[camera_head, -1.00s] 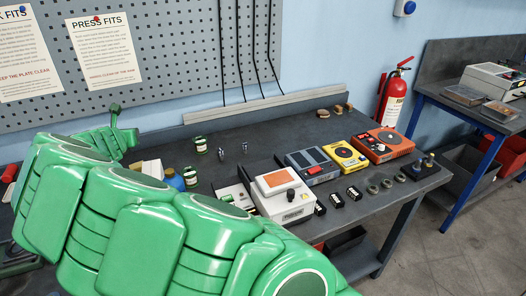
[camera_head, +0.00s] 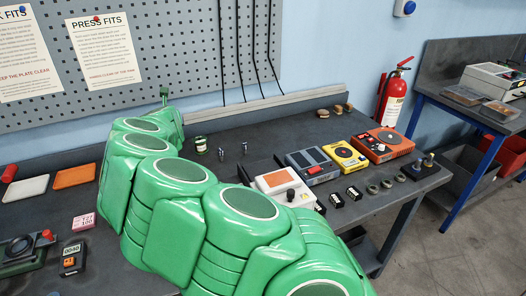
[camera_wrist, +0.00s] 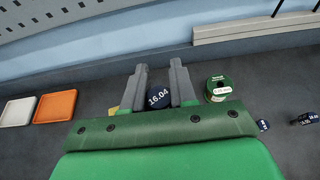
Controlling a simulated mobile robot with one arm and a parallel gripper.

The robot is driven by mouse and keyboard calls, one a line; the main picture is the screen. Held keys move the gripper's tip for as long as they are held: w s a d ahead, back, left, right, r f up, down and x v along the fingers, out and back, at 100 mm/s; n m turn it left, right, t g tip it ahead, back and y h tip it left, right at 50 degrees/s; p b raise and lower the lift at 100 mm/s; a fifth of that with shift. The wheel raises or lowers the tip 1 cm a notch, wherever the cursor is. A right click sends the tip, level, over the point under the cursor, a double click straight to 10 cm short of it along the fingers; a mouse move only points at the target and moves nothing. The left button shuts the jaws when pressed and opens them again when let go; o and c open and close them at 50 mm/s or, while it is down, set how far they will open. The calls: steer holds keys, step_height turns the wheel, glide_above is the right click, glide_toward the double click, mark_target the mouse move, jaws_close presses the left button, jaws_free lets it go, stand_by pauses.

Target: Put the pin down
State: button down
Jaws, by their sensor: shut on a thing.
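My gripper (camera_wrist: 161,82) shows in the wrist view with its two grey fingers closed around a dark pin (camera_wrist: 158,98). The pin's round end faces the camera and reads 16.04. Its far end is hidden, so I cannot tell if it touches the bench. In the head view my green arm hides the pin and most of the gripper. Two more small pins stand on the bench in the head view, one (camera_head: 221,154) and another (camera_head: 244,148). Two labelled dark ends show at the right of the wrist view.
A green-and-white tin (camera_head: 200,145) stands right of the gripper; it also shows in the wrist view (camera_wrist: 218,89). Several instruments, including a yellow one (camera_head: 343,156), stand at right.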

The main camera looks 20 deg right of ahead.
steer(key=s+d+n+g+y, duration=0.1)
steer(key=s+d+n+y, duration=0.2)
steer(key=d, duration=0.9)
steer(key=s+d+n+y, duration=0.2)
steer(key=s+d+y, duration=0.1)
steer(key=d, duration=0.8)
steer(key=s+d+n+g+y, duration=0.2)
steer(key=s+d, duration=0.6)
steer(key=s, duration=0.1)
steer(key=shift+w+d+f, duration=0.55)
steer(key=shift+w+f, duration=1.75)
steer(key=shift+f, duration=0.1)
steer(key=shift+w+d+f, duration=0.55)
steer(key=shift+w+f, duration=1.7)
steer(key=shift+f, duration=0.1)
steer(key=shift+w+d+f, duration=0.55)
steer(key=shift+w+f, duration=1.75)
steer(key=shift+f, duration=1.65)
steer(key=shift+f, duration=0.15)
